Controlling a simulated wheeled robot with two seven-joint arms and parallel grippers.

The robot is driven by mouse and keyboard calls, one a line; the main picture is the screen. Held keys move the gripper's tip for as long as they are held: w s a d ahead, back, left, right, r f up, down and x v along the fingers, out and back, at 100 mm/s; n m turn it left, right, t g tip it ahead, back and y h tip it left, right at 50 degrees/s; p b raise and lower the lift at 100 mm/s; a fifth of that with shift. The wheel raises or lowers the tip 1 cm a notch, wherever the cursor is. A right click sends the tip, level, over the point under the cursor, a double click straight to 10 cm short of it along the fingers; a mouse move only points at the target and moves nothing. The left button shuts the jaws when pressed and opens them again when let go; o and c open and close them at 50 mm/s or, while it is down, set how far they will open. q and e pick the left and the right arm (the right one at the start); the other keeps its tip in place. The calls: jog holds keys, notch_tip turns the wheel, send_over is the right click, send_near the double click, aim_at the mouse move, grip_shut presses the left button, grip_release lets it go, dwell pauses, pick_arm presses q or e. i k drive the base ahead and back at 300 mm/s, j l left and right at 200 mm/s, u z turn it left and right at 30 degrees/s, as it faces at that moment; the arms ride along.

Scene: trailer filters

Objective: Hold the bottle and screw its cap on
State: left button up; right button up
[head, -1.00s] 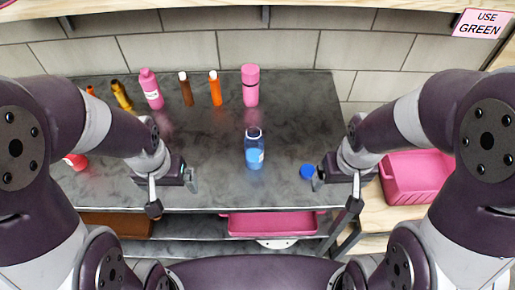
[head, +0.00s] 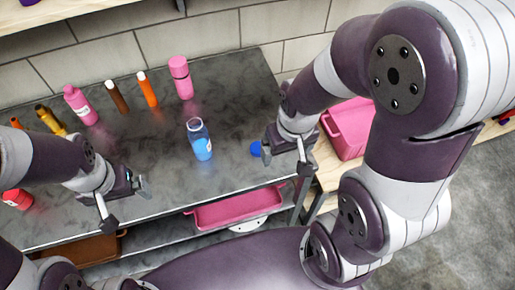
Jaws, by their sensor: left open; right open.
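The blue bottle (head: 201,143) stands upright and uncapped near the middle of the dark counter (head: 165,170). The blue cap (head: 256,148) lies on the counter to the right of the bottle, near the counter's right edge. My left gripper (head: 142,189) is open and empty over the front left part of the counter, apart from the bottle. My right gripper (head: 267,149) is open beside the cap. It partly overlaps the cap in this view, and I cannot tell whether it touches it.
Pink (head: 181,78), orange (head: 147,90) and brown (head: 117,97) bottles stand along the back, with other containers at the left. A pink bin (head: 347,128) stands at the right. A pink tray (head: 237,210) sits on the shelf below. The counter around the blue bottle is clear.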

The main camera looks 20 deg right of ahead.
aim_at(197, 133)
jog(key=u, duration=1.25)
jog(key=k+l+u, duration=0.2)
jog(key=l+u, duration=0.2)
jog(key=k+l, duration=0.25)
jog(key=l, duration=0.15)
jog(key=k+l, duration=0.25)
jog(key=l, duration=0.15)
